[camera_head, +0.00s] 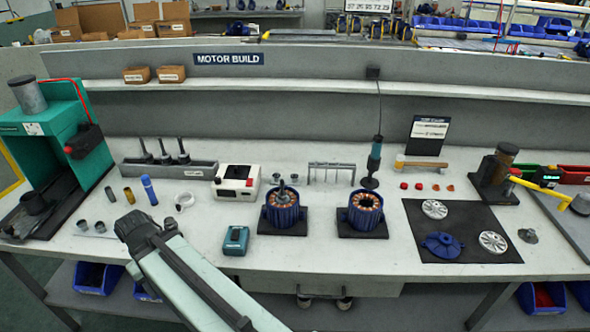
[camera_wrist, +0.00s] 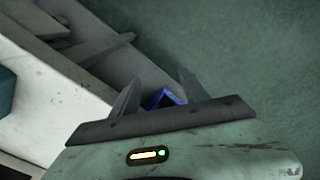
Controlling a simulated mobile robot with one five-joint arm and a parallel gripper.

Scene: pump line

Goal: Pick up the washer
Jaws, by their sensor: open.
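I cannot single out a washer for certain in either view. Several small red and orange pieces (camera_head: 420,186) lie in a row on the bench right of centre, too small to name. My gripper (camera_wrist: 160,84) is open in the wrist view, its two fingers apart with nothing held between them. A blue bin (camera_wrist: 163,98) shows beyond the fingers, lower down. In the head view my arm reaches from the bottom edge toward the bench's left front; its fingertips are not clear there.
Two blue motor housings (camera_head: 283,212) stand mid-bench on black pads. A black mat (camera_head: 460,216) with metal discs and a blue part lies at right. A green press (camera_head: 55,150) stands at far left. A teal box (camera_head: 235,240) sits near the front edge.

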